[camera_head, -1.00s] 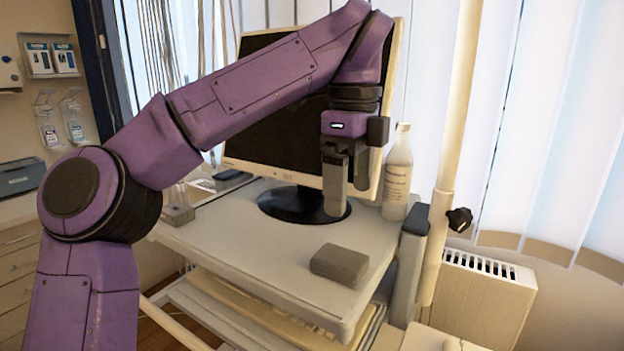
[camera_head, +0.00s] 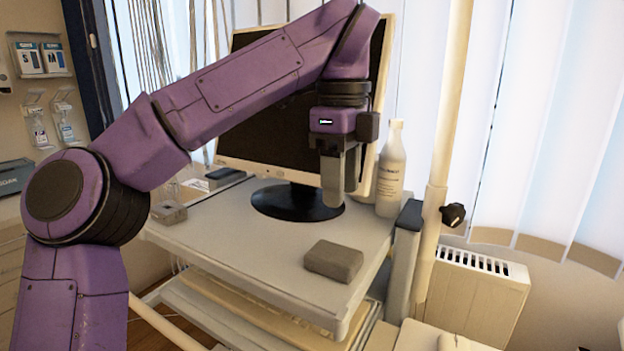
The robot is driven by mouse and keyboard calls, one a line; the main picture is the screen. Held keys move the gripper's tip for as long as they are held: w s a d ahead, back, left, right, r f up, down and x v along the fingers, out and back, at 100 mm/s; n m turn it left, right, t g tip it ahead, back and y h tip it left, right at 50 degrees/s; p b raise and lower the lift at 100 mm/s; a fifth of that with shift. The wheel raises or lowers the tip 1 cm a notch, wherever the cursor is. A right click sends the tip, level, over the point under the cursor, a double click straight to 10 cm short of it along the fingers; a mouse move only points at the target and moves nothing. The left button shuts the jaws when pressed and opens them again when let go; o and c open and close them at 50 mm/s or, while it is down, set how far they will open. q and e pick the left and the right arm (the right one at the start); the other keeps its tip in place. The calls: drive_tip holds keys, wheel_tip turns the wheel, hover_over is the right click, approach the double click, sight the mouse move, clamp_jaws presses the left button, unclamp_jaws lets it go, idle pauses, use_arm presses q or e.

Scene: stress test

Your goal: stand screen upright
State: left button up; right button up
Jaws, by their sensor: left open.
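The screen (camera_head: 272,120) is a monitor with a cream frame and dark panel. It stands on a round black base (camera_head: 285,207) on a pale cart top. Its frame runs roughly parallel to the pole beside it; I cannot tell how far it leans back. My left arm crosses in front and hides much of its upper part. My left gripper (camera_head: 343,180) points down in front of the screen's lower right, open, with nothing visible between its fingers. Its fingers overlap in view, and I cannot tell whether they touch the frame. My right gripper is not in view.
A grey block (camera_head: 333,261) lies on the cart top (camera_head: 240,240) near the front right. A white bottle (camera_head: 391,170) stands right of the screen. A cream pole (camera_head: 447,120) rises beside the cart. A small grey object (camera_head: 168,213) sits at the left corner. The front middle is clear.

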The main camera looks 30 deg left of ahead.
use_arm(q)
drive_tip(key=f+b, duration=0.1)
drive_tip(key=s+f+t+b, duration=0.1)
drive_tip(key=b, duration=0.1)
drive_tip(key=shift+s+a+f+h, duration=0.1)
drive_tip(key=shift+s+h, duration=0.2)
drive_tip(key=c, duration=0.5)
drive_tip(key=m+t+b, duration=0.1)
drive_tip(key=b, duration=0.1)
drive_tip(key=s+a+m+t+b, duration=0.1)
drive_tip(key=m+b, duration=0.1)
drive_tip(key=shift+s, duration=0.2)
clamp_jaws()
wheel_tip(320, 180, up, 8)
drive_tip(key=a+f+m+t+y+b, duration=0.1)
drive_tip(key=a+m+t+b, duration=0.35)
drive_tip(key=m, duration=1.05)
drive_tip(key=w+f+t+p, duration=0.1)
drive_tip(key=w+f+p, duration=0.2)
drive_tip(key=w+f, duration=0.4)
drive_tip(key=w, duration=0.3)
drive_tip(key=shift+w+d+f+t+p, duration=0.25)
drive_tip(key=shift+w+d+t+p, duration=0.1)
drive_tip(key=shift+w+d+p, duration=0.05)
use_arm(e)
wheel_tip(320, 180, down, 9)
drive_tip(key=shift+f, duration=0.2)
